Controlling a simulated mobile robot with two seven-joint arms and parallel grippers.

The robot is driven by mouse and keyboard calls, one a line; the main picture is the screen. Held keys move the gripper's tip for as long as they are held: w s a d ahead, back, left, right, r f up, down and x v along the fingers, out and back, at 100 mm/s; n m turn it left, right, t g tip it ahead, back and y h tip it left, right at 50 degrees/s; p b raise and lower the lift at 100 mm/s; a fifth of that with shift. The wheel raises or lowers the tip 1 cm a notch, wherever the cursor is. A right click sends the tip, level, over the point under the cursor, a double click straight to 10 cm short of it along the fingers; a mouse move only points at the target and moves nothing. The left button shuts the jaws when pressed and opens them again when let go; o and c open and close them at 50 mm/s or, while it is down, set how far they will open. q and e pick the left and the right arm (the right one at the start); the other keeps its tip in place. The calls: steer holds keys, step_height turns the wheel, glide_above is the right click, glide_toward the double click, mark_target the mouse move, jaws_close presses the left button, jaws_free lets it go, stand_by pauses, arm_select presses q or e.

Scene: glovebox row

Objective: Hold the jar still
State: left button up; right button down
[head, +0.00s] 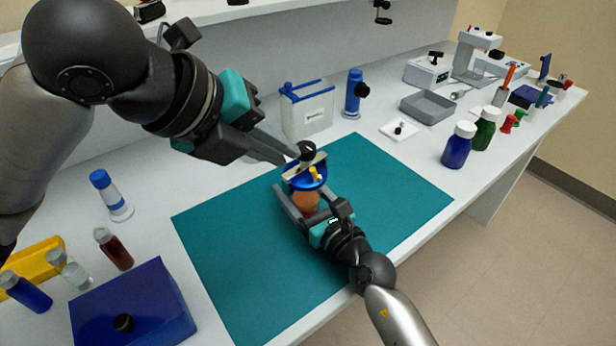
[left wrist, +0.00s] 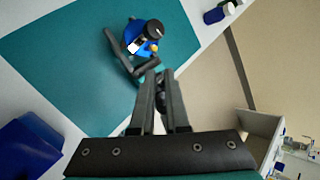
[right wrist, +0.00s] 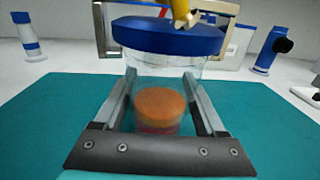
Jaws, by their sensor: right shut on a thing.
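The clear jar (right wrist: 150,68) has a blue lid (head: 303,180) and orange contents (head: 306,201). It stands upright at the mat's middle. My right gripper (head: 302,204) is shut around the jar from the front, one finger on each side, as the right wrist view (right wrist: 158,75) shows. A pale bar (head: 304,166), a black round piece (head: 306,150) and a yellow piece (head: 315,174) show over the lid; how they join is unclear. My left gripper (head: 290,157) is up and left of the lid, its fingers a little apart and empty in the left wrist view (left wrist: 160,75).
The teal mat (head: 230,260) is clear around the jar. A white box with blue trim (head: 307,112) and a blue device (head: 354,95) stand behind. Blue (head: 458,147) and green bottles stand right. A dark blue box (head: 135,305) and several vials are at front left.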

mark_target(314, 174)
arm_select(q)
steer(key=shift+s+d+r, duration=0.2)
steer(key=shift+d+r, duration=0.05)
steer(key=shift+d, duration=0.25)
steer(key=shift+c, duration=0.7)
steer(key=shift+s+d+r+y, duration=0.2)
steer(key=shift+s+d+y, duration=0.15)
steer(key=shift+d+y, duration=0.25)
jaws_close()
steer(key=shift+s+r+y, duration=0.15)
steer(key=shift+s+y, duration=0.1)
steer(key=shift+y, duration=0.75)
steer(key=x, duration=1)
steer(key=shift+w, duration=0.1)
